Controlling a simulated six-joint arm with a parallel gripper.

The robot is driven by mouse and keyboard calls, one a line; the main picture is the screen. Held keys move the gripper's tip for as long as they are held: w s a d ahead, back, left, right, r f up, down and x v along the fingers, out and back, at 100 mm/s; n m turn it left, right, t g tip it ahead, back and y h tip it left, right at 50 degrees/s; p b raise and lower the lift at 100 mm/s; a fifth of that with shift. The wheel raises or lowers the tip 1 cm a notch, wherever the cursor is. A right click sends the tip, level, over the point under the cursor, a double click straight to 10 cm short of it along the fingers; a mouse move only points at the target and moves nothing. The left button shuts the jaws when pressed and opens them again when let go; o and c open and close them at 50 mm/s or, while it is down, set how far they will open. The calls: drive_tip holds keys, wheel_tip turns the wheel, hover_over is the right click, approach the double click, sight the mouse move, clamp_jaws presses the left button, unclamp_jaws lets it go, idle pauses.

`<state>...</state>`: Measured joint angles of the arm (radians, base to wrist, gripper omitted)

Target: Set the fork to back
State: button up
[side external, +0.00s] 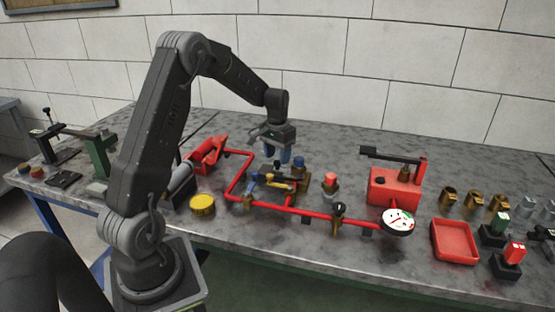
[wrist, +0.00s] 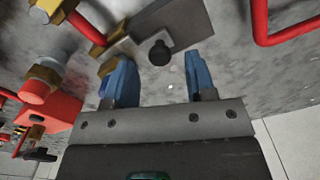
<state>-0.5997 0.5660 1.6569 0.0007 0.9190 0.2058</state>
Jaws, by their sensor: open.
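My gripper (side external: 277,158) hangs over the red pipework, its blue fingers pointing down. In the wrist view my gripper (wrist: 160,68) is open, with a gap between the blue fingers. A round black knob (wrist: 160,53) shows at the gap between the fingertips, beside a flat dark grey plate (wrist: 182,20). I cannot tell whether it touches a finger. Below my gripper in the side view is a yellow, blue and black assembly (side external: 272,180) on the pipework. Which of these parts is the fork, and which way it is set, I cannot tell for sure.
The red pipe (side external: 313,216) runs across the grey bench (side external: 420,285). A red valve cap (side external: 331,179) stands close right of my gripper. Farther right are a red box with a black lever (side external: 393,188), a dial gauge (side external: 397,221) and a red tray (side external: 455,240). A yellow disc (side external: 202,206) lies left.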

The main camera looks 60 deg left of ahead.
drive_tip(key=shift+f, duration=0.95)
clamp_jaws()
